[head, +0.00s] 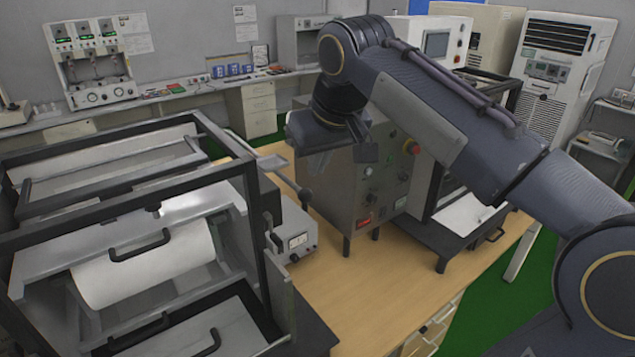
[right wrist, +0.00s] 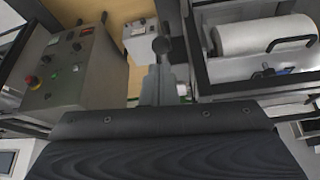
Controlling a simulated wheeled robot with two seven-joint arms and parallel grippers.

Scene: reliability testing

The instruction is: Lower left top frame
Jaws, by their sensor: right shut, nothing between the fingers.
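The left machine (head: 250,235) stands at the left of the head view, with dark bars forming its top frame (head: 225,137). The top frame sits above a white roll (head: 150,262), and a black curved handle (head: 140,247) shows in front of the roll. The roll also shows at the upper right of the right wrist view (right wrist: 262,35). My right gripper (head: 318,165) hangs below its wrist, right of this machine and apart from the top frame. Its fingers (right wrist: 157,78) are shut and empty, with a dark round knob close to their tips. My left gripper is out of view.
A grey control box (head: 365,185) with a red button stands on the wooden table (head: 370,290) right of the left machine. A small meter box (head: 297,238) sits between them. Another dark-framed machine stands behind my right arm. Bare tabletop lies in front of the control box.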

